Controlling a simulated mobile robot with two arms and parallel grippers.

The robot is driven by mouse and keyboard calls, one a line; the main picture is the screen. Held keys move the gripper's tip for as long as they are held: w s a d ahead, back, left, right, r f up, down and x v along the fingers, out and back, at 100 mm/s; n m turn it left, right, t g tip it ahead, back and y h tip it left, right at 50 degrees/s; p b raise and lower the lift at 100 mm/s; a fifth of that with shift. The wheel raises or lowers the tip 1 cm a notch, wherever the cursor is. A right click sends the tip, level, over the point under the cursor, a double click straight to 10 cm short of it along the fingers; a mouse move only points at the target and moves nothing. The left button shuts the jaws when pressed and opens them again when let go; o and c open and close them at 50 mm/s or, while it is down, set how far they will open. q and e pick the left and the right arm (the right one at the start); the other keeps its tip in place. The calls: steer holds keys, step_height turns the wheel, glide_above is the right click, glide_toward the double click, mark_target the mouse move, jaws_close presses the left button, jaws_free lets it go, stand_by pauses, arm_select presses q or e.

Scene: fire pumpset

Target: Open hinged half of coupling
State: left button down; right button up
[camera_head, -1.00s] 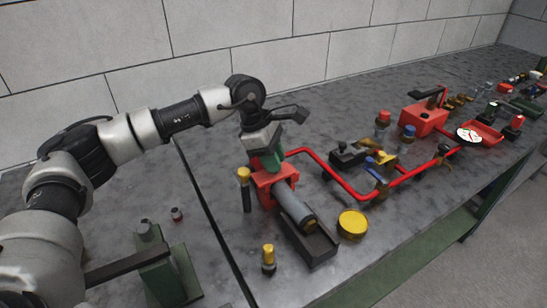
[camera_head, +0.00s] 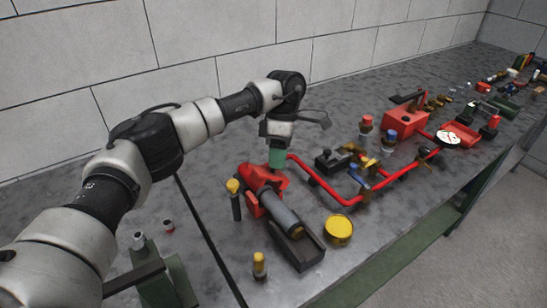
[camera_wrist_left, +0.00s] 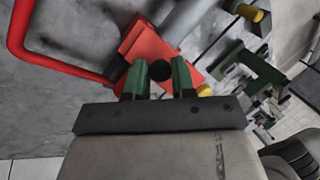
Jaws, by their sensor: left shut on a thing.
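My left gripper (camera_head: 277,160) is at the right of this raised half, pointing down. In the left wrist view its two green fingers (camera_wrist_left: 160,82) are on either side of a dark round knob (camera_wrist_left: 160,71) in front of the red coupling (camera_wrist_left: 148,42). The exact finger contact is hard to see. My right gripper is not in view.
A yellow-topped post (camera_head: 234,198) stands left of the coupling. A yellow round cap (camera_head: 339,230) and another yellow-topped piece (camera_head: 259,265) stand nearby. A red pipe (camera_head: 346,200) runs right. The bench is clear behind the coupling.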

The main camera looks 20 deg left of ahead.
arm_select(q)
steer(key=shift+w+d, duration=0.1)
steer(key=shift+w, duration=0.05)
stand_by(0.3)
steer(key=c, duration=1)
jaws_free()
steer(key=shift+o, duration=0.2)
steer(key=v, duration=0.2)
steer(key=shift+w+r+b, duration=0.2)
steer(key=shift+r+b, duration=0.1)
steer(key=shift+b, duration=0.1)
steer(key=p+v, duration=0.3)
steer(key=v, duration=0.5)
steer(key=shift+p, duration=0.35)
steer(key=shift+d, duration=0.1)
